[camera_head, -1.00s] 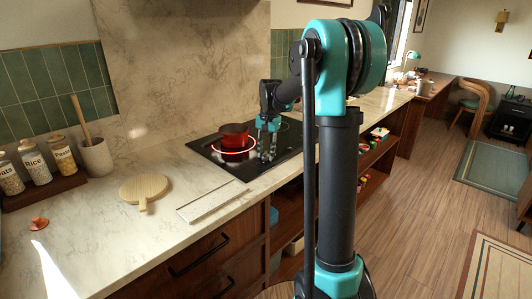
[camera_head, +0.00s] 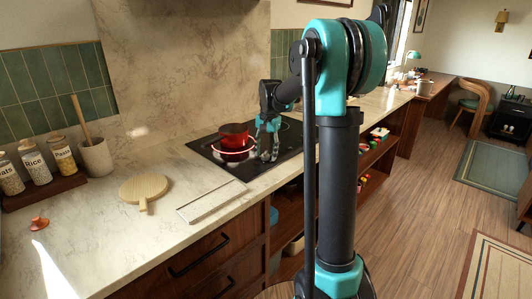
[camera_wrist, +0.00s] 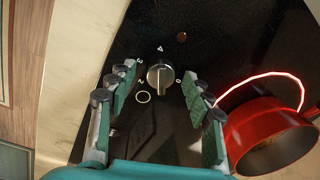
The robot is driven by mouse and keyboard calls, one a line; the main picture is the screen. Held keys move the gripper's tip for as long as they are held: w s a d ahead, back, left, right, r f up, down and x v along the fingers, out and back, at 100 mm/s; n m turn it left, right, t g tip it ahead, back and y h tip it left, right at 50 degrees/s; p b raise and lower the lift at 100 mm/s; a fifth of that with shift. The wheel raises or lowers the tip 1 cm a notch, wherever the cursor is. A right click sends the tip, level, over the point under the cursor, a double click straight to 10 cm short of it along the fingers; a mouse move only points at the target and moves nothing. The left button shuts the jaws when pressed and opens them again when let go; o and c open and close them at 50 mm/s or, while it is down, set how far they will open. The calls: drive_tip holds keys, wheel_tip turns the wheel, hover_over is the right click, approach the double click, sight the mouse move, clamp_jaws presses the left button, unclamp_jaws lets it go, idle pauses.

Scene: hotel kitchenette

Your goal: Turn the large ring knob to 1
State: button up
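The silver knob (camera_wrist: 160,76) sits on the black cooktop (camera_wrist: 183,18), with the marks 4, 3, 2 and 0 visible around it and a white circle printed beside it. I cannot make out a 1. The knob's raised bar runs roughly up and down in the wrist view; which end points is unclear. My gripper (camera_wrist: 159,84) is open, its two padded fingers on either side of the knob, with visible gaps. In the head view my gripper (camera_head: 267,150) is over the cooktop's front part, and the knob is hidden there.
A red pot (camera_head: 234,136) stands on a glowing red ring, close to my right finger in the wrist view (camera_wrist: 268,135). A pale board (camera_head: 211,202) and a round wooden board (camera_head: 143,187) lie on the counter left of the cooktop.

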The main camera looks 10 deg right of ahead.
sight(268, 156)
wheel_tip(268, 156, up, 12)
drive_tip(key=shift+s+d, duration=0.25)
drive_tip(key=shift+d, duration=0.15)
idle(0.5)
